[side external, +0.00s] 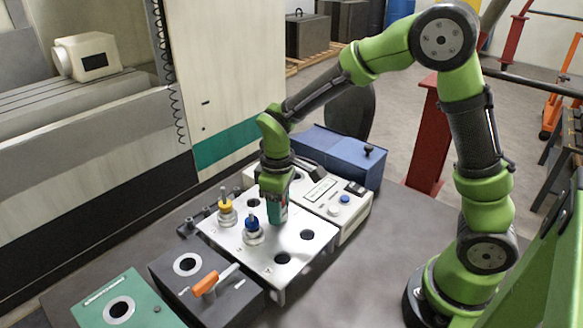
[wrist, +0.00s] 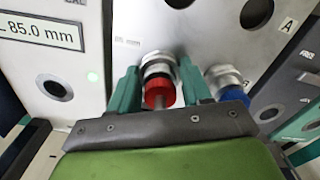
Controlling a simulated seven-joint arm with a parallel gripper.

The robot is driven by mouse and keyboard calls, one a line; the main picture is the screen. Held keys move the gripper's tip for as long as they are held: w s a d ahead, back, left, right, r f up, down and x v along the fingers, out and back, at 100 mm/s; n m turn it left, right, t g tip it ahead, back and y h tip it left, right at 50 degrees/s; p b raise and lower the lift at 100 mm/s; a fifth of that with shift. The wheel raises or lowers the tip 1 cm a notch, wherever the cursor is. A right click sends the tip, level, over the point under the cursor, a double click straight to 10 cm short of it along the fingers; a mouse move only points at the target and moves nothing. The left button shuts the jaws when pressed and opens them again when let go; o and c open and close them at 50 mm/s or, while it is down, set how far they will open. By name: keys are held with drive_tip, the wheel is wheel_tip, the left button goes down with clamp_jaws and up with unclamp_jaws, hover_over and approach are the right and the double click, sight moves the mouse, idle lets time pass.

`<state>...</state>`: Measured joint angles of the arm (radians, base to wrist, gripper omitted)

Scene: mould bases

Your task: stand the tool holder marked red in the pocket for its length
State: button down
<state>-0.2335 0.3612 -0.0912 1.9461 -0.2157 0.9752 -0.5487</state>
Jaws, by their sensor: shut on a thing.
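My gripper (side external: 276,212) is over the silver pocket plate (side external: 265,270), just right of the blue-marked holder (side external: 252,229). In the wrist view its teal fingers (wrist: 160,88) are shut on the red-marked tool holder (wrist: 160,92), one on each side of its metal collar. The fingers hide the holder in the side view, and I cannot tell whether its lower end is in a pocket. The plate has empty round pockets (side external: 307,235), and one shows near the label A in the wrist view (wrist: 257,12). The blue-marked holder is also close to the right finger (wrist: 230,88).
A yellow-marked holder (side external: 227,210) stands at the plate's left. A white measuring device (side external: 345,222) behind it reads L 85.0 mm in the wrist view (wrist: 40,31). A dark block (side external: 225,305) with an orange-handled tool (side external: 207,284) and a green block (side external: 90,315) are in front.

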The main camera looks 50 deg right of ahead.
drive_tip(key=shift+c, duration=2.1)
unclamp_jaws()
wheel_tip(320, 180, up, 17)
drive_tip(key=shift+w, duration=0.1)
drive_tip(key=s+d+m+t+y, duration=0.2)
drive_tip(key=s+m+t, duration=0.5)
drive_tip(key=s, duration=0.7)
drive_tip(key=shift+s+d+f+m, duration=0.25)
drive_tip(key=shift+d+m, duration=0.1)
drive_tip(key=shift+m, duration=0.45)
